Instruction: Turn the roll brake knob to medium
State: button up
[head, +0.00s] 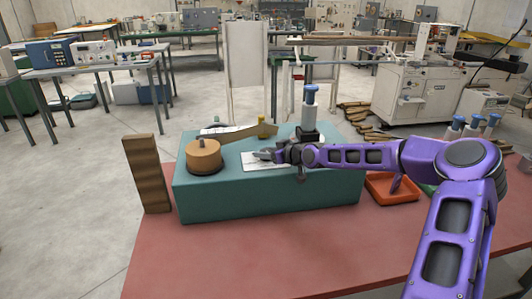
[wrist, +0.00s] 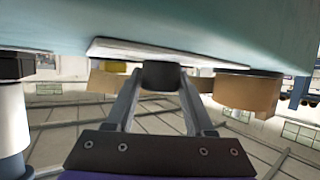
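A dark round knob (wrist: 161,75) stands on a white plate (wrist: 205,55) on the teal machine body. In the wrist view this surface hangs at the top of the picture. My gripper (wrist: 161,82) has one finger on each side of the knob, and the knob fills the gap between the fingertips. In the head view my gripper (head: 262,155) is low over the white plate (head: 262,167) on the teal box (head: 270,195), and the knob cannot be made out there. No setting marks or pointer are readable, so the knob's setting cannot be told.
A wooden spool (head: 203,157) sits left of my gripper. A wooden arm (head: 238,133) and a yellow knob (head: 263,128) are behind it. A blue-topped white cylinder (head: 310,108) stands close behind my wrist. A wooden block (head: 146,174) and an orange tray (head: 392,188) flank the box.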

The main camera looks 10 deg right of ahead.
grip_shut()
jog(key=shift+s+a+f+h+b, duration=0.15)
jog(key=shift+a+f+h+b, duration=0.2)
jog(key=shift+b, duration=0.5)
jog(key=m+h+b, duration=0.1)
jog(key=b, duration=0.1)
jog(key=m+h+b, duration=0.1)
jog(key=b, duration=0.1)
jog(key=shift+f+t, duration=0.3)
jog(key=shift+t, duration=0.1)
jog(key=shift+d+r+m+t+h+b, duration=0.25)
jog(key=shift+m+h+b, duration=0.25)
jog(key=shift+b, duration=0.25)
jog(key=shift+r, duration=0.1)
jog(key=shift+o, duration=1.6)
grip_release()
jog(key=shift+o, duration=1.1)
jog(key=shift+r, duration=0.2)
